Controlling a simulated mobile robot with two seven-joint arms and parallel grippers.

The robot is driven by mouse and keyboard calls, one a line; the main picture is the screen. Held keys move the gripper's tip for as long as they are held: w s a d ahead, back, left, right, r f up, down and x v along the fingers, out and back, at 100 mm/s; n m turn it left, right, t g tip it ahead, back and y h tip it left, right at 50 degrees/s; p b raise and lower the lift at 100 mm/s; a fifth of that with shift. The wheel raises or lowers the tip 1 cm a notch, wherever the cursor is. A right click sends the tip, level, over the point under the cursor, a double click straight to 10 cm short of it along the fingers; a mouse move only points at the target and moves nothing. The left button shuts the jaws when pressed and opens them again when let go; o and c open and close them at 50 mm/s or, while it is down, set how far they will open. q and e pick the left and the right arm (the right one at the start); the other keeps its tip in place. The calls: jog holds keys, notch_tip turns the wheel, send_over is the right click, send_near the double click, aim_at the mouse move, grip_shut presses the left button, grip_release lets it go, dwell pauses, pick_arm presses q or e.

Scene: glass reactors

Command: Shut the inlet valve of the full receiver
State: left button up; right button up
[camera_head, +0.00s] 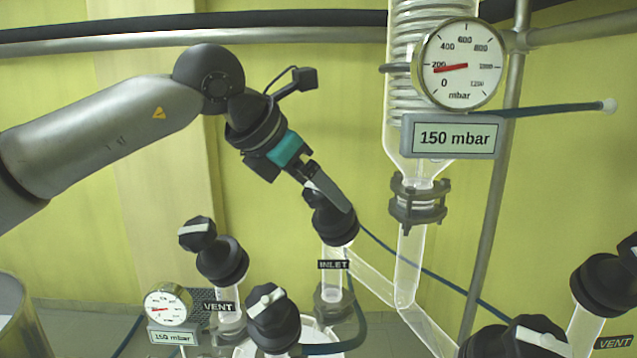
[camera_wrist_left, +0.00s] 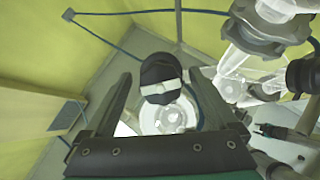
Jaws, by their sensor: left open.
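The left inlet valve has a black knob (camera_head: 334,225) above an "INLET" label (camera_head: 333,265) on a glass branch. My left gripper (camera_head: 327,190) comes down onto this knob from the upper left, and its fingers overlap the knob in the head view. In the left wrist view a black knob with a pale bar (camera_wrist_left: 160,78) shows between the two spread fingers of my left gripper (camera_wrist_left: 160,72). I cannot tell whether the fingers touch it. The receiver below is mostly cut off, so its fill level cannot be told. My right gripper is not in view.
Black vent knobs stand close by at left (camera_head: 221,260) and right (camera_head: 603,283). Another black knob (camera_head: 273,318) sits in front. A gauge (camera_head: 458,63) reading 150 mbar and the glass condenser (camera_head: 403,120) stand right of my arm. A metal rail (camera_head: 300,33) runs behind.

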pick_arm(q)
jog(key=c, duration=1.4)
